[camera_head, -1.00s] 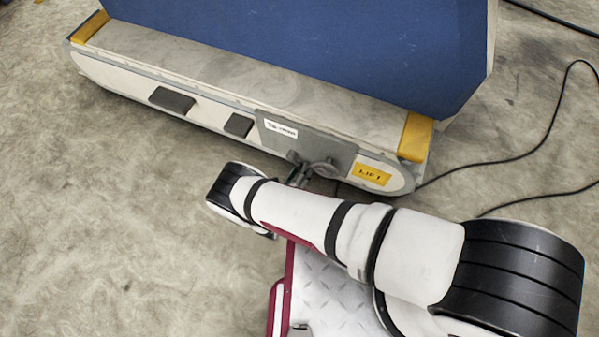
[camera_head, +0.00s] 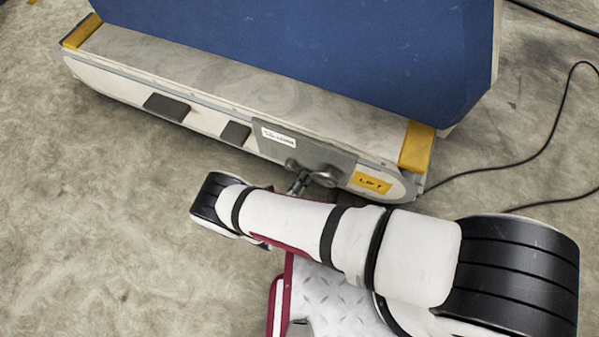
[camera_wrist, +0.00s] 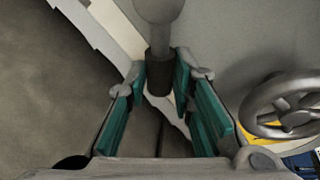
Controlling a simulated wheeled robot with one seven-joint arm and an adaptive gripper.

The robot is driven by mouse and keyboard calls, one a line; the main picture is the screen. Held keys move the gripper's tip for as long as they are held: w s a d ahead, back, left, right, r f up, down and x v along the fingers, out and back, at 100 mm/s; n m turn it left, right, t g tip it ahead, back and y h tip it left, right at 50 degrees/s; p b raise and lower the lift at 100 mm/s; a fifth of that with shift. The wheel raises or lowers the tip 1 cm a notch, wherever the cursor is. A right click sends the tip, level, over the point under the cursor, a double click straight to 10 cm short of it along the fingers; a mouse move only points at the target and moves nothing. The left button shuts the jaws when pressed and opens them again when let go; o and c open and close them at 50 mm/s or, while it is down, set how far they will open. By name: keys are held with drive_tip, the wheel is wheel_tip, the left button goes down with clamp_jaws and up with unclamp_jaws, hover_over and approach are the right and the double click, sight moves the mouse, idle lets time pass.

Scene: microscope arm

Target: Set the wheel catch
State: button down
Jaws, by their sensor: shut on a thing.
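A grey metal lever with a rounded end and a dark collar (camera_wrist: 159,78) shows in the wrist view. My gripper (camera_wrist: 160,90) has its two teal-padded fingers shut on it around the collar. In the head view, my gripper (camera_head: 299,184) is at the grey plate (camera_head: 328,160) on the machine's side, mostly hidden by my arm. A grey handwheel (camera_wrist: 287,104) is right of my fingers in the wrist view, apart from them. The handwheel (camera_head: 325,177) also shows in the head view, left of a yellow "LIFT" label (camera_head: 371,182).
A long pale machine base (camera_head: 210,85) with yellow end pieces carries a large blue panel (camera_head: 310,50). Two dark blocks stick out from its near side. A black cable (camera_head: 545,140) lies on the floor to the right. Concrete floor (camera_head: 90,230) at the left is clear.

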drive_tip(key=r+n, duration=0.1)
drive_tip(key=n+h, duration=0.1)
drive_tip(key=shift+s+d+r+n, duration=0.15)
drive_tip(key=shift+d+r+n, duration=0.15)
drive_tip(key=shift+r+n, duration=0.1)
drive_tip(key=shift+r+n+h, duration=0.8)
drive_tip(key=shift+r+n, duration=0.1)
drive_tip(key=shift+n, duration=0.5)
drive_tip(key=c, duration=1.4)
unclamp_jaws()
drive_tip(key=shift+s+r, duration=0.1)
drive_tip(key=v, duration=1.1)
drive_tip(key=shift+s+a, duration=0.3)
